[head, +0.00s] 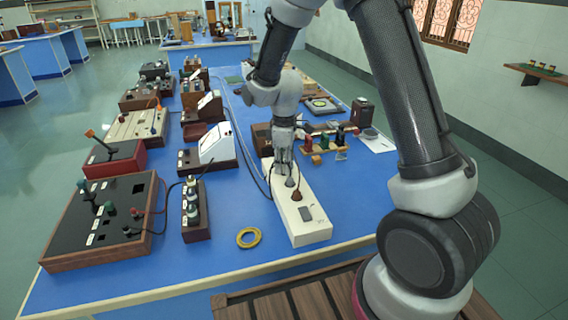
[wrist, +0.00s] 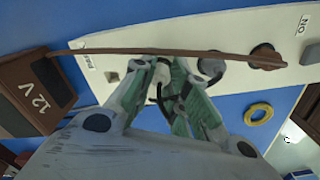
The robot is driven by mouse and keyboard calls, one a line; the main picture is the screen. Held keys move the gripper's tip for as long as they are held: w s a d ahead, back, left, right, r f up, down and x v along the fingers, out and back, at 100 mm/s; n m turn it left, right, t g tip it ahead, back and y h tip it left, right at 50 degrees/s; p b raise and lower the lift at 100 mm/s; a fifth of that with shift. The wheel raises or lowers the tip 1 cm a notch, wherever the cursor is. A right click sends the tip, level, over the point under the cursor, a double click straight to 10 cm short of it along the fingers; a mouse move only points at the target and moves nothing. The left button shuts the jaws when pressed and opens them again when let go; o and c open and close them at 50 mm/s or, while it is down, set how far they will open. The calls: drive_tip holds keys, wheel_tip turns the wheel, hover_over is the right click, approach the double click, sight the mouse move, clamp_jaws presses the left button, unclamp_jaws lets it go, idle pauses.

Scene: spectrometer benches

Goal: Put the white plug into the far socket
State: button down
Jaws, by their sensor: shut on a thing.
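A long white socket strip (head: 309,232) lies on the blue bench, and it crosses the top of the wrist view (wrist: 235,36). My gripper (head: 284,158) is low over its farther half. In the wrist view my gripper (wrist: 164,72) is shut on the white plug (wrist: 155,90), which is mostly hidden between the green-padded fingers. I cannot tell whether the plug touches the strip. A grey plug (head: 290,180) and a brown plug (head: 297,194) stand in the strip on the near side of my gripper; the brown plug (wrist: 264,56) also shows in the wrist view.
A brown cord (wrist: 130,50) runs along the strip past my fingertips. A brown 12 V box (wrist: 30,92) stands close to the strip's far end. A yellow ring (head: 249,238) lies left of the strip. A white-faced meter (head: 214,145) and control boxes stand left.

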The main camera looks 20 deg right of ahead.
drive_tip(key=c, duration=1.3)
unclamp_jaws()
wheel_tip(320, 180, up, 12)
drive_tip(key=s+d+r+m+t, duration=0.1)
drive_tip(key=s+d+r+m, duration=0.3)
drive_tip(key=s, duration=0.4)
drive_tip(key=s+d+r+m+t, duration=0.2)
drive_tip(key=s+d+r+m, duration=0.2)
drive_tip(key=s, duration=0.5)
drive_tip(key=s+d+r+m+t, duration=0.1)
drive_tip(key=s+d+r+m, duration=0.3)
drive_tip(key=s+d, duration=0.3)
drive_tip(key=shift+s+r+m, duration=0.15)
drive_tip(key=shift+s+m, duration=0.25)
drive_tip(key=shift+s, duration=0.85)
